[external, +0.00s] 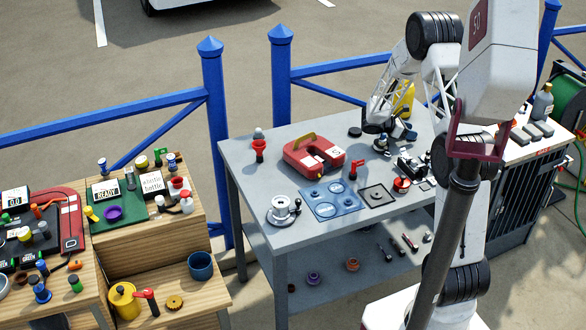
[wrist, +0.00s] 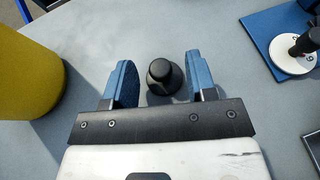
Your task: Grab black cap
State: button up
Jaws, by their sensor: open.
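The black cap (wrist: 162,78), a small black piece with a rounded top and a wider base, stands on the grey table in the wrist view. My gripper (wrist: 159,74) is open, with one blue finger on each side of the cap. Gaps show between the cap and both fingers, and the gripper does not hold it. In the external view my gripper (external: 379,127) is low over the back of the grey table (external: 240,158). The cap cannot be clearly made out there among the dark parts by the gripper.
A yellow container (wrist: 28,75) stands close left of my gripper in the wrist view. A blue plate with a white disc (wrist: 292,54) and black knob lies right. The external view shows a red case (external: 313,157), a blue panel (external: 331,199) and a black disc (external: 355,131).

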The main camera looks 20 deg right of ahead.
dwell(0.4)
jog(key=c, duration=1)
jog(key=shift+o, duration=0.2)
jog(key=shift+r, duration=0.1)
jog(key=shift+r, duration=0.75)
notch_tip(320, 180, up, 6)
jog(key=w+a, duration=0.4)
jog(key=a, duration=1.3)
jog(key=shift+w+a+f, duration=0.2)
jog(key=shift+a+f, duration=0.05)
jog(key=shift+f, duration=0.05)
